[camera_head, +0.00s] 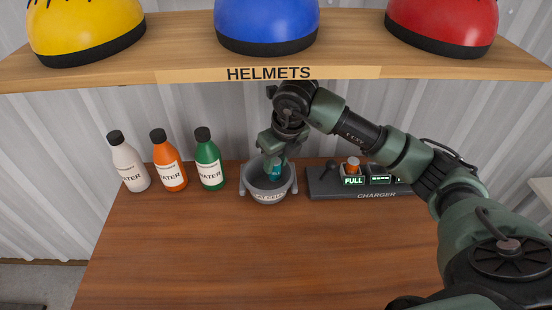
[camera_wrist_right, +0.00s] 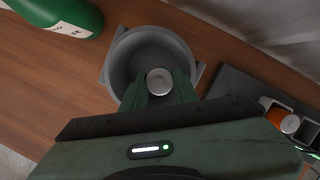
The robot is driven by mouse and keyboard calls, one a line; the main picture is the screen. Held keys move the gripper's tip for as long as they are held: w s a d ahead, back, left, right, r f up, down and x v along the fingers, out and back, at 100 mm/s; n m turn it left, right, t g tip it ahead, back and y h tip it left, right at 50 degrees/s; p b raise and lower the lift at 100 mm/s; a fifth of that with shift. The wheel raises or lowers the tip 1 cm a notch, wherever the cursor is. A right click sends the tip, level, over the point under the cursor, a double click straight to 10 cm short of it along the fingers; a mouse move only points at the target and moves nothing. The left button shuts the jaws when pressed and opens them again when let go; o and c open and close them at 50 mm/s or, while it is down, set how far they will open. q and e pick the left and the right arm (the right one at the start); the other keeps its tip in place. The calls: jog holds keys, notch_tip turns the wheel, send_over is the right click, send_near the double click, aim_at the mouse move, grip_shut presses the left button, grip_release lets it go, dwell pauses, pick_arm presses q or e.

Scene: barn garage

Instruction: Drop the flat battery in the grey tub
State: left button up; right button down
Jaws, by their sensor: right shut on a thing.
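The grey tub (camera_head: 268,195) stands on the wooden table below the helmet shelf, with a partly hidden label on its front. In the right wrist view its rim (camera_wrist_right: 118,52) shows round the fingertips. My right gripper (camera_head: 274,164) points down over the tub's opening. It is shut on a teal battery (camera_head: 275,174), whose pale round end (camera_wrist_right: 159,82) shows between the fingers in the right wrist view. The battery is over or inside the tub's mouth; its lower end is hidden by the rim. My left gripper is not in view.
Three water bottles, white (camera_head: 131,163), orange (camera_head: 168,162) and green (camera_head: 209,162), stand left of the tub. A dark charger (camera_head: 325,186) sits close on its right, holding an orange-topped battery (camera_head: 352,165) by a "FULL" display. The table front is clear.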

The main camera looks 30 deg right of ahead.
aim_at(279, 166)
jog(key=c, duration=1)
grip_release()
jog(key=shift+s+r+b, duration=0.15)
jog(key=shift+r+b, duration=0.2)
jog(key=shift+r, duration=0.05)
jog(key=shift+s+d+r+b, duration=0.2)
jog(key=shift+s+r+b, duration=0.55)
jog(key=shift+s+r, duration=0.1)
jog(key=shift+s+d+r+b, duration=0.1)
jog(key=shift+s+d+b, duration=0.3)
jog(key=shift+s, duration=1.4)
jog(key=shift+s+d+r+b, duration=0.1)
jog(key=shift+s+b, duration=0.55)
jog(key=shift+s, duration=1.15)
jog(key=shift+s+d+b, duration=0.2)
jog(key=shift+s+b, duration=0.35)
jog(key=shift+s, duration=1.25)
